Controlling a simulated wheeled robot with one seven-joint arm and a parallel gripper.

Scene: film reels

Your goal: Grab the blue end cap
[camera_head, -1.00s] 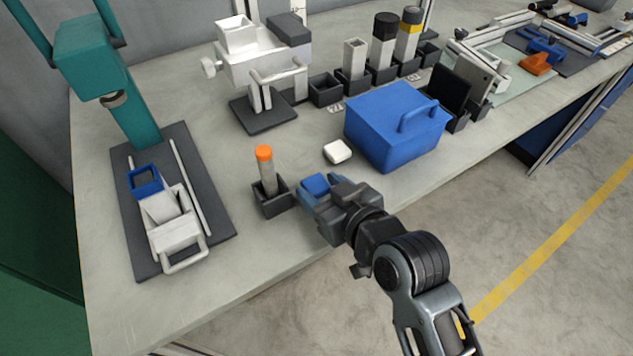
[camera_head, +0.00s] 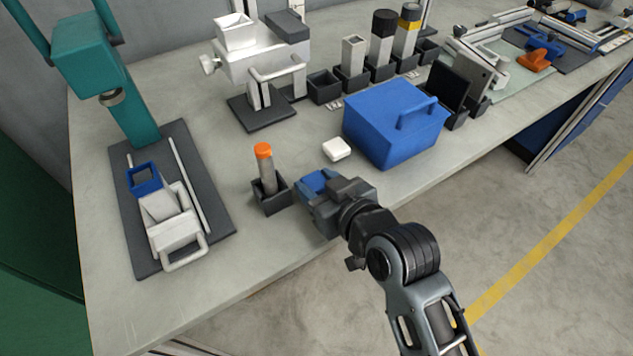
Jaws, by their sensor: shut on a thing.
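A small blue end cap (camera_head: 319,180) shows between the jaws of my gripper (camera_head: 314,188), near the front edge of the bench. My gripper is shut on it, and the jaws and wrist hide much of the cap. Whether the cap still touches the bench top cannot be told from this view.
An orange-topped grey cylinder (camera_head: 267,172) stands in a dark holder (camera_head: 272,204) just left of my gripper. A white block (camera_head: 336,149) and a blue box with a handle (camera_head: 385,135) are behind it. A dark plate (camera_head: 150,262) carries a white fixture with a blue square frame (camera_head: 144,181).

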